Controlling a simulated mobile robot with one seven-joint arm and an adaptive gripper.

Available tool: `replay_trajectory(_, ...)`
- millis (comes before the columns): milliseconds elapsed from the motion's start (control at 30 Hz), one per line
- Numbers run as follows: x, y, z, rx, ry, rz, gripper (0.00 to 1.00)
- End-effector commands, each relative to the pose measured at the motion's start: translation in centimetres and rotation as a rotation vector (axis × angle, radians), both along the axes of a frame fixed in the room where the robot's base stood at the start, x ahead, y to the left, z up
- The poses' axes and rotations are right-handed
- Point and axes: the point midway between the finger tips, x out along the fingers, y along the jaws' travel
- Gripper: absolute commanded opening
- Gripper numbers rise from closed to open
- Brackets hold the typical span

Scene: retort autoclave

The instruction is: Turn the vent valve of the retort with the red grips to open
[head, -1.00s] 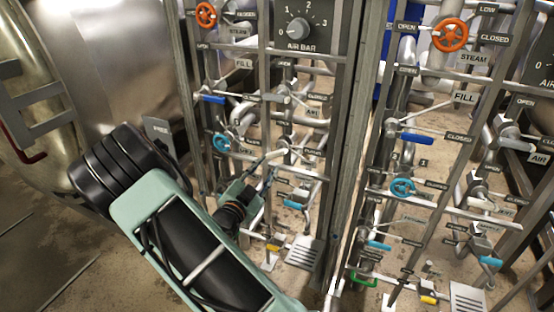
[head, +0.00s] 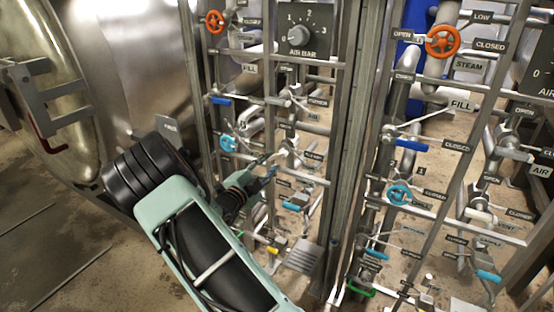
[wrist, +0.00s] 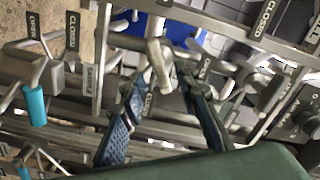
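The retort (head: 105,75) is a large shiny steel vessel at the left of the head view, with a dark red grip (head: 48,138) on its bracket. My gripper (head: 268,172) reaches to the left-hand valve panel. In the wrist view my gripper (wrist: 158,84) has its two blue-padded fingers apart. A bare pale metal valve lever (wrist: 157,62) shows between and just beyond the fingertips; I cannot tell if they touch it. The same valve (head: 290,148) is partly visible in the head view. Its label is too small to read, so I cannot confirm it is the vent valve.
Around it are a blue-handled lever (head: 220,100), a blue wheel (head: 228,143), an orange wheel (head: 215,21) and an air dial (head: 299,35). A steel post (head: 352,130) separates a similar panel on the right, with its own orange wheel (head: 443,41). Pipes and frame bars crowd my gripper.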

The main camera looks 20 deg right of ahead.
Motion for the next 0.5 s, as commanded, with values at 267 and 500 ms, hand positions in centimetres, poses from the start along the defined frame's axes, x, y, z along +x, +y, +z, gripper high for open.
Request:
replay_trajectory(267, 2.6, -3.3, -0.1, -0.002, 0.001, 0.0, 0.29)
replay_trajectory(500, 3.2, -4.1, 0.0, -0.002, 0.001, 0.001, 0.29)
